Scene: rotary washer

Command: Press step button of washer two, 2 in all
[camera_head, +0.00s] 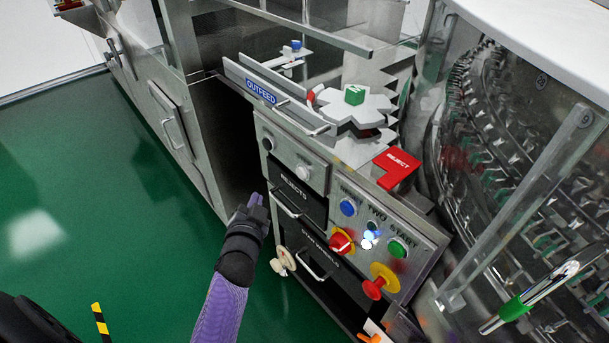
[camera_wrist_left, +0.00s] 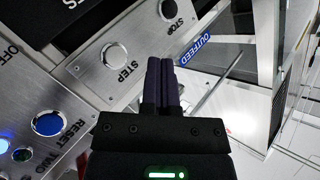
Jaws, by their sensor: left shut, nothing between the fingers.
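The step button (camera_wrist_left: 115,55) is a round pale button labelled STEP on a metal panel in the left wrist view. It also shows as a pale button (camera_head: 303,170) on the small upper panel in the head view. The dark stop button (camera_wrist_left: 169,10) sits farther along the same panel. My left gripper (camera_head: 255,199) is shut and empty, left of and below that panel in the head view. In the left wrist view its fingertips (camera_wrist_left: 160,62) show beside the step button, not over its face. My right gripper is not in view.
The lower panel carries a blue reset button (camera_head: 348,207), a red knob (camera_head: 341,240), a green start button (camera_head: 398,248) and a red-and-yellow button (camera_head: 375,288). Drawer handles (camera_head: 286,206) and a pale handwheel (camera_head: 284,261) stick out below. Green floor is free at left.

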